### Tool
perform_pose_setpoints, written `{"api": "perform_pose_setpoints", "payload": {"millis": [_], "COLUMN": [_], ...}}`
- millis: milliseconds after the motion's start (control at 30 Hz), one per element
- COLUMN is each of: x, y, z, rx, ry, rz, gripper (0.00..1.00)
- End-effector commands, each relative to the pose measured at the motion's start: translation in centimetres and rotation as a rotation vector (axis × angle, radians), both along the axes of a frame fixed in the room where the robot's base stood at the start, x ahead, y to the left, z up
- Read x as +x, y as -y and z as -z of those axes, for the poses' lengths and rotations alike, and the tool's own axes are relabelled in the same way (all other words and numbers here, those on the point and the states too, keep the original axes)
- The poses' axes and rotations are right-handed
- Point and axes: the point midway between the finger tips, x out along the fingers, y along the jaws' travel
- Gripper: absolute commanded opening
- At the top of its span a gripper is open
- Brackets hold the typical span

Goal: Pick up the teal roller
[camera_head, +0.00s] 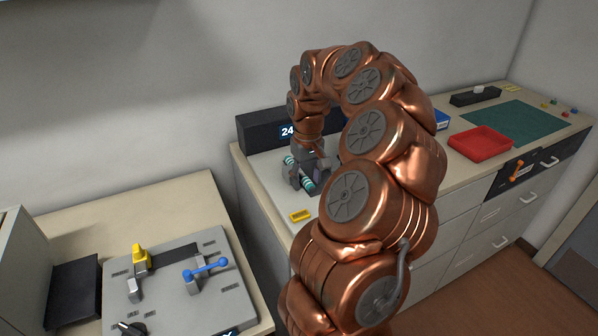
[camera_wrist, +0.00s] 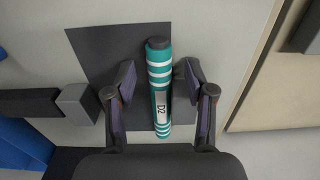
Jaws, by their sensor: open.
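The teal roller (camera_wrist: 160,90) has white bands, a dark end cap and a white label reading "D2". In the wrist view it lies lengthwise on a dark square mat (camera_wrist: 97,47). My gripper (camera_wrist: 158,80) is open, with one finger on each side of the roller and small gaps showing between. In the head view my gripper (camera_head: 308,174) is low over the left counter end, and teal parts (camera_head: 307,183) show beside it. The lower end of the roller is hidden behind my gripper's body in the wrist view.
A grey block (camera_wrist: 77,104) on a dark bar is left of the gripper in the wrist view. In the head view, a dark box with a display (camera_head: 262,130) stands behind, and a yellow block (camera_head: 300,216) lies in front. A red tray (camera_head: 481,143) is further right.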

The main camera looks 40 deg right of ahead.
Motion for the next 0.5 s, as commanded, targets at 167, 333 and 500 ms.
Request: {"api": "perform_pose_setpoints", "payload": {"millis": [167,333,500], "x": [-0.02,-0.02,-0.03], "y": [0.02,0.0,0.0], "z": [0.0,0.0,-0.01], "rx": [-0.001,-0.001,-0.001], "ry": [0.0,-0.001,-0.001], "rz": [0.0,0.0,0.0], "gripper": [0.49,0.31,0.14]}}
